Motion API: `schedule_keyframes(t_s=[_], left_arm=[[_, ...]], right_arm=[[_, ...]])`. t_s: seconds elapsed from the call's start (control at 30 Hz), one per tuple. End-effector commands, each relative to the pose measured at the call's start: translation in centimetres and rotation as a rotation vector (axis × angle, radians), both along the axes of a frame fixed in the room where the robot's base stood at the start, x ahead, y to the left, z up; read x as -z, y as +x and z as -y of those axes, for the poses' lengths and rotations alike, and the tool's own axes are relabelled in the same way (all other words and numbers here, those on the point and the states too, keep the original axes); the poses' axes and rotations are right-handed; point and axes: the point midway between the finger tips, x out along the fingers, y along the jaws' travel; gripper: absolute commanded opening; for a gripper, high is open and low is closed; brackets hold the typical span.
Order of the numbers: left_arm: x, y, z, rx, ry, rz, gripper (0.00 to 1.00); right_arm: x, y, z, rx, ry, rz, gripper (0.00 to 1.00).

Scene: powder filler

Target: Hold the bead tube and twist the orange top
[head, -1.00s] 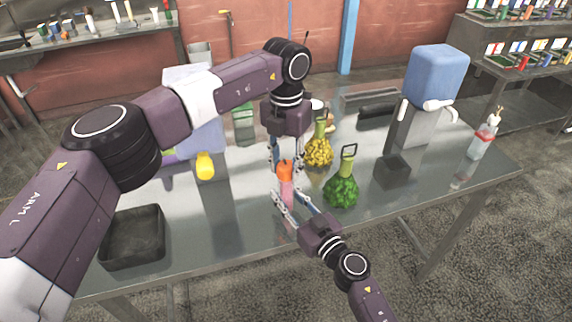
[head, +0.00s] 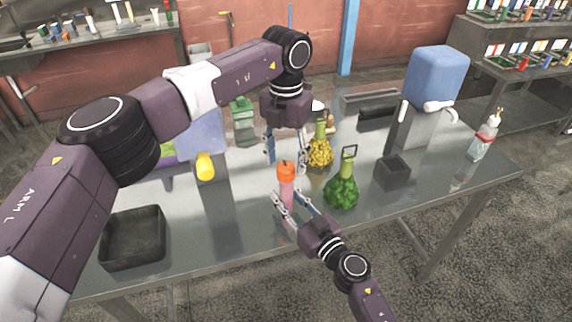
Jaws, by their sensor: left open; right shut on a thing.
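The bead tube (head: 286,191) stands upright near the middle of the table, pinkish with an orange top (head: 286,170) on it. My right gripper (head: 289,197) comes from the lower right and is shut on the tube's body below the top. My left gripper (head: 286,146) points down from above, its fingers spread apart. It is open and empty, just above and behind the orange top, with a visible gap between them. The tube's lower end is partly hidden by my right gripper's fingers.
A green flask-like bottle (head: 342,190) stands close right of the tube, a yellow one (head: 320,150) behind it. A dark tray (head: 134,262) is at front left, a small dark box (head: 392,172) at right. A blue-topped dispenser (head: 436,75) and a squeeze bottle (head: 484,140) stand farther right.

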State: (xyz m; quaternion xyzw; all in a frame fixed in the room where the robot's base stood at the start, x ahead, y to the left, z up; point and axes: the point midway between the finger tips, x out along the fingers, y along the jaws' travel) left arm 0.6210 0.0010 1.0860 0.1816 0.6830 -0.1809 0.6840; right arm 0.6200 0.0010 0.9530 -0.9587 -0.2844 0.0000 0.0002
Motion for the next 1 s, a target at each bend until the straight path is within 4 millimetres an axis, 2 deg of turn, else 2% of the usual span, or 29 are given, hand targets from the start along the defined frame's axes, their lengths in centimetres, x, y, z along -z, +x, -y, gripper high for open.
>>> schedule_keyframes(t_s=[0.2,0.43,0.6,0.97,1.0], left_arm=[[-5.0,0.1,0.1,0.0,-0.002,0.003,0.5],[-8.7,0.0,0.0,-0.001,-0.001,0.003,0.5],[-9.7,0.0,0.0,0.0,-0.001,0.0,0.5],[-9.8,0.0,0.0,0.0,-0.001,0.0,0.5],[-9.8,0.0,0.0,0.0,-0.001,0.0,0.5]], right_arm=[[0.1,0.0,0.1,0.002,-0.001,-0.001,0.0],[0.1,0.1,0.1,0.002,-0.001,0.0,0.0],[0.1,0.1,0.1,0.002,-0.001,0.0,0.0],[0.0,0.0,0.1,0.002,-0.001,0.0,0.0],[0.0,0.0,0.1,0.002,-0.001,0.0,0.31]])
